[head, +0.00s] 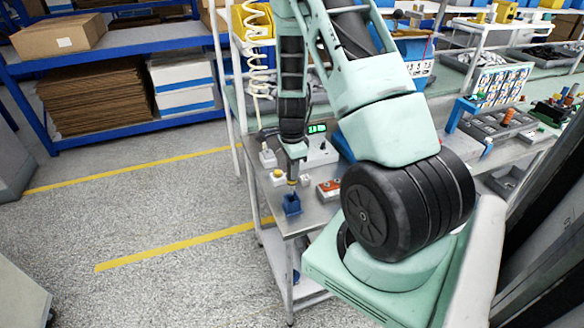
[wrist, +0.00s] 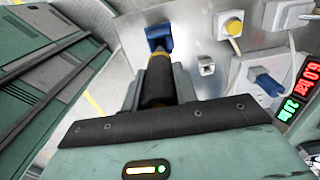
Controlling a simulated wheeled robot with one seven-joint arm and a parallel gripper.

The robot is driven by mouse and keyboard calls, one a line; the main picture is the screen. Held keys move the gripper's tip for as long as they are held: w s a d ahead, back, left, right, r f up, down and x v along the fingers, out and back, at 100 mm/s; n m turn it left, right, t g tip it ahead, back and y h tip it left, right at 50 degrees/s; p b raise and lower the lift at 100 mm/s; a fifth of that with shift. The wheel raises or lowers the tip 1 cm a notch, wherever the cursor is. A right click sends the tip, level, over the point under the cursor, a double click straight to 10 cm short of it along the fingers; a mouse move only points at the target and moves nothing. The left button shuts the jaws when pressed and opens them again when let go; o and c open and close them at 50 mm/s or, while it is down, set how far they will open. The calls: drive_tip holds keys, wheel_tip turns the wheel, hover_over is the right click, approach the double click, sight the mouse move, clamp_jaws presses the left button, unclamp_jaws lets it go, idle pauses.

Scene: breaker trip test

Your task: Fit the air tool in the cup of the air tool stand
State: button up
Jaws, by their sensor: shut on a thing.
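My gripper (head: 294,160) points down over the near left corner of the metal bench. In the wrist view my gripper (wrist: 160,78) is shut on the air tool (wrist: 158,91), a dark cylinder with a yellow band near its far end. In the head view the air tool (head: 292,183) hangs roughly upright below the jaws. The blue cup of the stand (head: 292,206) is directly under its tip, and the blue cup also shows beyond the tool in the wrist view (wrist: 158,33). The tip overlaps the cup's rim; I cannot tell whether it is inside.
A unit with a lit display (head: 318,145) is behind. A cream coiled hose (head: 256,60) hangs at the left.

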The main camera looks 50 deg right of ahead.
sight(292, 182)
drive_tip(key=shift+f+b, duration=2.35)
drive_tip(key=shift+f, duration=0.65)
drive_tip(key=o, duration=1)
drive_tip(key=shift+o, duration=0.2)
drive_tip(key=shift+r, duration=0.1)
wheel_tip(292, 182, up, 17)
drive_tip(key=shift+r+b, duration=0.1)
drive_tip(key=shift+b, duration=0.85)
